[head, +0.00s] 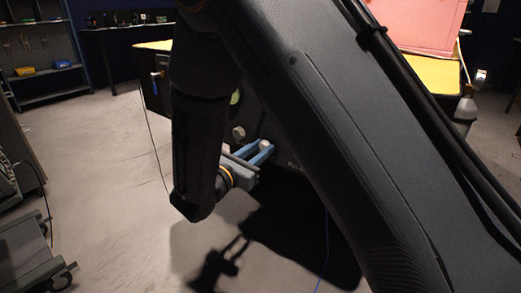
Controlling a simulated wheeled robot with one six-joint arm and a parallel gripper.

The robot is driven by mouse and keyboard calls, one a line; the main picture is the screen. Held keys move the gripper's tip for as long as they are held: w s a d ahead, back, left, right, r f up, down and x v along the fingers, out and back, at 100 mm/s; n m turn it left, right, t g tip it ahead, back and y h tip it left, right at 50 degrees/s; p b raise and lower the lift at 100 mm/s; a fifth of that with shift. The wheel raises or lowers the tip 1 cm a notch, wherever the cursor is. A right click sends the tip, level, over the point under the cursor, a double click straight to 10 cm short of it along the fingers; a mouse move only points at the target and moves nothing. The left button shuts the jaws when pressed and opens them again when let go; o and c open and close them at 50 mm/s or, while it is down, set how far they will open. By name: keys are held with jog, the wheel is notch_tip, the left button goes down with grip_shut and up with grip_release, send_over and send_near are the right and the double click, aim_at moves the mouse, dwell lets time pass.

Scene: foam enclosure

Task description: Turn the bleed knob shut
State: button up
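My gripper (262,149), with grey and blue fingers, reaches toward the front of a dark cabinet (285,160) in the middle of the head view. Its fingers look apart, with a gap between them. A small pale knob (265,145) shows at the fingertips. I cannot tell whether the fingers touch it or stand around it. A second pale knob (239,132) sits on the panel, up and left of the fingertips. I cannot tell which is the bleed knob. My arm hides much of the cabinet.
A green-rimmed round gauge (235,97) sits above the knobs. The cabinet has a yellow top (430,72) bearing a pink block (420,25). A shelf (45,60) stands at far left, a wheeled cart (35,255) at lower left. The left floor is mostly clear.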

jog(key=shift+c, duration=0.9)
jog(key=shift+m, duration=0.3)
jog(key=m+b, duration=0.2)
jog(key=m, duration=0.4)
jog(key=shift+a+f+m+h, duration=0.1)
jog(key=shift+m+h, duration=0.2)
jog(key=m+b, duration=0.2)
jog(key=m, duration=0.2)
jog(key=shift+w+m, duration=0.1)
jog(key=shift+m, duration=0.2)
jog(key=shift+m+h+b, duration=0.4)
jog(key=shift+m+b, duration=0.35)
jog(key=shift+m, duration=0.95)
jog(key=o, duration=1)
